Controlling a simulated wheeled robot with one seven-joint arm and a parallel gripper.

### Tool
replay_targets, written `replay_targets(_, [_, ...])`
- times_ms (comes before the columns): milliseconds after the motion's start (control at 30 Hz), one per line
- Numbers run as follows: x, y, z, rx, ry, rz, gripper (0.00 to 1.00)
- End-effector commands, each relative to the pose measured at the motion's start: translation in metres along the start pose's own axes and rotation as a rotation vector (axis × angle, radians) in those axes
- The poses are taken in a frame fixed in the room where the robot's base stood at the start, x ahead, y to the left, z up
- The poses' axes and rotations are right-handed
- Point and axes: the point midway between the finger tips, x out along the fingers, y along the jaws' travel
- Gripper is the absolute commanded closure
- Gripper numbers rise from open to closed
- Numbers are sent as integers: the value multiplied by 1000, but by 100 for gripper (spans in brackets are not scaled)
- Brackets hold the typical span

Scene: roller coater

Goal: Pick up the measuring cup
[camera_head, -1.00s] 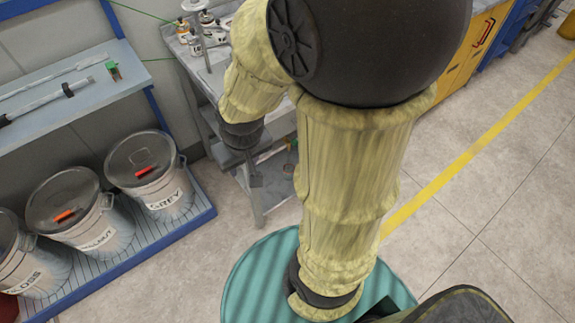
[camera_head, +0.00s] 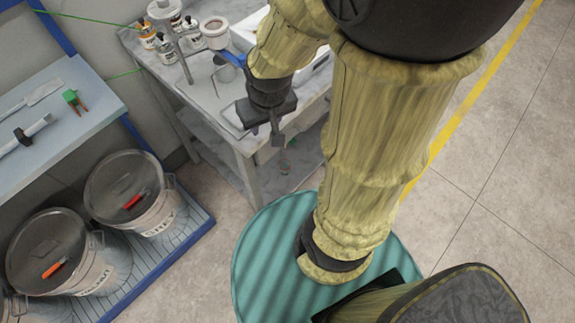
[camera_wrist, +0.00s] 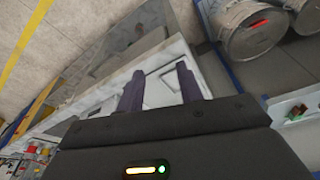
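My gripper (camera_head: 277,136) hangs at the front edge of the grey marble-topped table (camera_head: 203,92) in the head view. In the wrist view its two dark fingers (camera_wrist: 160,82) stand apart with nothing between them. I cannot make out the measuring cup for certain. A small grey cup-like thing (camera_head: 225,73) by a blue handle (camera_head: 233,58) stands on the table, behind and left of my gripper, and may be it. A white round cup (camera_head: 215,28) stands further back. My arm hides the table's right part.
Small bottles (camera_head: 165,48) and a metal stand (camera_head: 177,45) are at the table's back left. A white tray (camera_head: 243,36) is partly behind my arm. Lidded buckets (camera_head: 130,188) stand on a blue-edged platform at left, below a shelf (camera_head: 60,125) with tools.

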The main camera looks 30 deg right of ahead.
Motion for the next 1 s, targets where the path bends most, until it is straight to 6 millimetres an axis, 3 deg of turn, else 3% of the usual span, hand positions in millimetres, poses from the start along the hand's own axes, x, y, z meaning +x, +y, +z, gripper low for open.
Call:
replay_targets(167, [0,0,0,0,0,0,64])
replay_targets(400, [14,0,3,0,0,0,23])
replay_targets(1000, [157,0,37,0,0,0,23])
